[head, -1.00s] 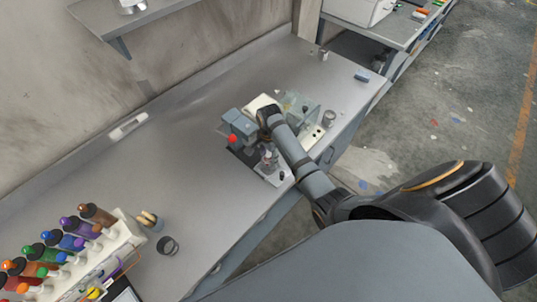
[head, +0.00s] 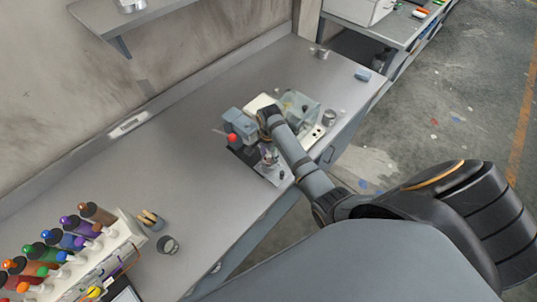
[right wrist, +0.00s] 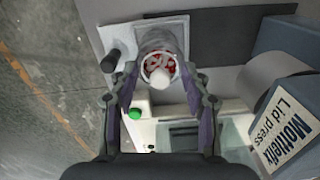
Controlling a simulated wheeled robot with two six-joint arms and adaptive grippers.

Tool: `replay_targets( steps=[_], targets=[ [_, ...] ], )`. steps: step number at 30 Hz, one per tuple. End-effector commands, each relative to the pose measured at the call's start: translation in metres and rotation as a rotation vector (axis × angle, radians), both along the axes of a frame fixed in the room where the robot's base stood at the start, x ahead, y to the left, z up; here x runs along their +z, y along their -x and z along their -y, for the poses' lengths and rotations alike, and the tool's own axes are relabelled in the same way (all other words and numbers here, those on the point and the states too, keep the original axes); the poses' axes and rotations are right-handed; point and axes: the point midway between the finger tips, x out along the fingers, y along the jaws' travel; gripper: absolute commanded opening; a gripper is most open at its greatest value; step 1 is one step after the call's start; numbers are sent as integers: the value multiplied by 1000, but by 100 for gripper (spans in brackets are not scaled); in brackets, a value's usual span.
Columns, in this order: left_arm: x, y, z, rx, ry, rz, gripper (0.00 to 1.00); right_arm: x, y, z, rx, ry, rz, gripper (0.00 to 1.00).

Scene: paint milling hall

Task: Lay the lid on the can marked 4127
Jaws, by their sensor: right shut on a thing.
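In the right wrist view my right gripper (right wrist: 159,68) is shut on the round lid (right wrist: 161,80), which has a white knob. The lid is at the top of a pale grey can (right wrist: 160,38), with red and white showing around the knob. Whether the lid touches the rim, I cannot tell. The can stands on a light plate beside the lid press (right wrist: 285,120). In the head view the press (head: 240,127) is left of my right wrist, and the small can (head: 268,158) is below it. No number is legible. My left gripper is out of view.
A red knob (head: 231,138) sticks out at the press. Another small metal can (head: 329,117) stands to the right. The bench's middle left is clear.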

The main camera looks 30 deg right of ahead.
Motion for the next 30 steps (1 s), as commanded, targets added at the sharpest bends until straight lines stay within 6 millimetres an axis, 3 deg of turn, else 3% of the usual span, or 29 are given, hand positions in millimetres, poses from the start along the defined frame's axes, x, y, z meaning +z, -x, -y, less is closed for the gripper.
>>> replay_targets(
  steps=[23,24,30],
  targets=[
    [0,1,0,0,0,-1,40,-2,0,0,0,0,1,34],
    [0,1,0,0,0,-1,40,-2,0,0,0,0,1,49],
    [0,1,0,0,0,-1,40,-2,0,0,0,0,1,74]
  ],
)
